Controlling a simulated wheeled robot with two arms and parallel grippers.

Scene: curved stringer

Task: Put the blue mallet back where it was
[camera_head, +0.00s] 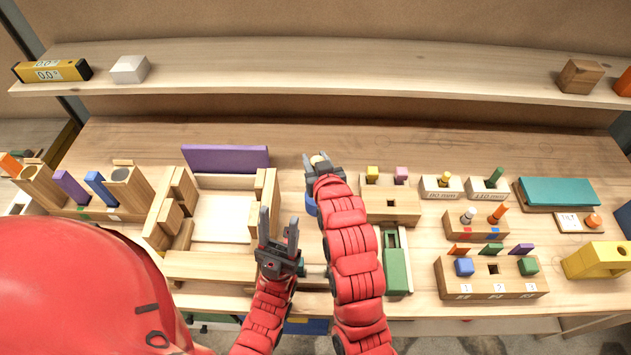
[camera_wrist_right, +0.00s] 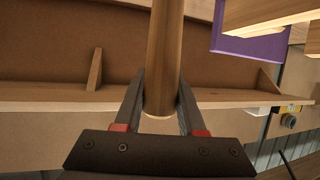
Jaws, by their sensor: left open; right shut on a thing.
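My right gripper (camera_head: 319,161) is shut on a round wooden handle (camera_wrist_right: 166,60), which runs between both fingers in the right wrist view. A blue piece (camera_head: 310,205) shows just below this gripper in the head view and looks like the blue mallet's head. My right arm covers most of it, so I cannot tell whether it touches the bench. My left gripper (camera_head: 279,216) is open and empty, below and left of the right one, with its fingers pointing up the picture near the wooden frame.
A wooden frame (camera_head: 210,266) and a purple board (camera_head: 225,158) lie to the left. A green box (camera_head: 397,270) and a block with holes (camera_head: 390,208) are close on the right. Several peg blocks fill the right side. The bench's back strip (camera_head: 230,133) is clear.

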